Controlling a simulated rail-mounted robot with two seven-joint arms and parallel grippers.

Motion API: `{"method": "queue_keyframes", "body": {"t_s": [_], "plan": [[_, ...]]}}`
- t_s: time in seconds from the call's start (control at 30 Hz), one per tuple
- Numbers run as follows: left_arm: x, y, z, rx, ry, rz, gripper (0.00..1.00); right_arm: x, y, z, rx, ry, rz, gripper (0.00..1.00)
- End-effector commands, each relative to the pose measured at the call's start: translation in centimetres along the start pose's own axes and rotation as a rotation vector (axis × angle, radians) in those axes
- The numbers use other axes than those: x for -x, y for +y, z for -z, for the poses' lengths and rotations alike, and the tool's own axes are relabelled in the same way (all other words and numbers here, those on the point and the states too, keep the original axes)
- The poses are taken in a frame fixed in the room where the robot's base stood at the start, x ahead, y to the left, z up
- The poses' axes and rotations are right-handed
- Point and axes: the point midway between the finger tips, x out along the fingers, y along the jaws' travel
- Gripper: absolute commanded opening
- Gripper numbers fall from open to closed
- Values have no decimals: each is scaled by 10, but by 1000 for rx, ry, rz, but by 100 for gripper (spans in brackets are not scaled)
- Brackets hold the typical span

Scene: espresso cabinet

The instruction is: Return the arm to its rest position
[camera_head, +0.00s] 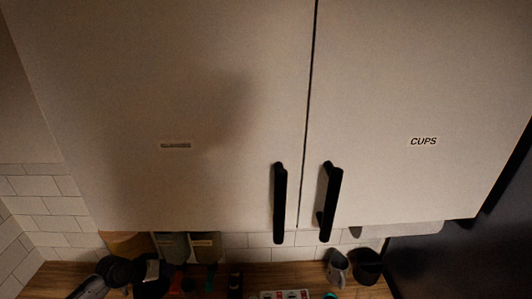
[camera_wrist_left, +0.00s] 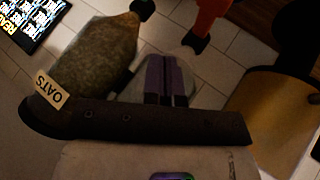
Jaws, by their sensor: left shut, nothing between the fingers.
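My left gripper (camera_wrist_left: 168,62) shows in the wrist view with its two dark, purple-lined fingers side by side and nothing between them. A jar marked OATS (camera_wrist_left: 98,50) stands beyond it to the left, its label tilted. In the head view a dark, rounded part of what looks like my left arm (camera_head: 118,270) shows low at the left, near the counter; its fingers are too small and dark to make out there. My right gripper is in neither view.
Two white cabinet doors, the left (camera_head: 180,80) and the right marked CUPS (camera_head: 425,80), are shut, with black handles (camera_head: 280,203). Jars (camera_head: 205,246) stand below at the left. Two cups (camera_head: 338,268) stand on the wooden counter. A tan container (camera_wrist_left: 265,105) is at right in the wrist view.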

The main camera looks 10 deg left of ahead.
Motion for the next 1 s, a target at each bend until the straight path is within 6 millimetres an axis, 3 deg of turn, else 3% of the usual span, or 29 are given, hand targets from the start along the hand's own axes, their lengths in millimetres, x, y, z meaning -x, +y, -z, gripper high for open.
{"method": "queue_keyframes", "body": {"t_s": [0.17, 0.23, 0.37, 0.53, 0.63, 0.8, 1.0], "plan": [[1, -8, -13, -89, -82, 48, 0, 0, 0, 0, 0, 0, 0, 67], [4, -17, -22, -199, -147, 130, 0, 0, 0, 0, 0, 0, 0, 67], [21, -6, -22, -471, -212, 287, 0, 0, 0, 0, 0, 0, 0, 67], [48, 47, -3, -759, -154, 458, 0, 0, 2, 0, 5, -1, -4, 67], [60, 84, -11, -863, -95, 529, 0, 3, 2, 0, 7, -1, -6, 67], [82, 136, -63, -890, 13, 588, 0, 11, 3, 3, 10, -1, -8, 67], [106, 160, -147, -744, 57, 548, 0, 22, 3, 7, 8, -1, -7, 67]]}}
